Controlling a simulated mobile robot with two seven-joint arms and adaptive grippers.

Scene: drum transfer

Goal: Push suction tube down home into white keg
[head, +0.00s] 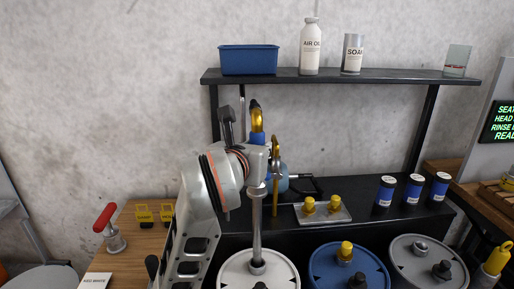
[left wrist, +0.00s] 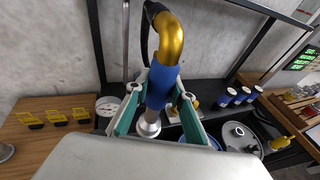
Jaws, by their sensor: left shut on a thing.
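The suction tube has a gold bend (head: 256,119) on top, a blue sleeve and a long grey steel shaft (head: 257,228). It stands about upright, and its lower end meets the collar on top of the white keg (head: 231,268). A long length of shaft shows above the keg; how deep the tip is inside is hidden. My left gripper (head: 258,150) is above the keg, shut on the blue sleeve (left wrist: 157,88). In the left wrist view its teal-lined fingers (left wrist: 160,103) flank the sleeve. My right gripper is not in view.
A blue keg (head: 322,265) and a grey keg (head: 403,252) stand right of the white one. Behind are a tray with yellow fittings (head: 340,214), several blue jars (head: 413,190) and a shelf (head: 390,78). A wooden table with a red-handled tool (head: 105,218) lies left.

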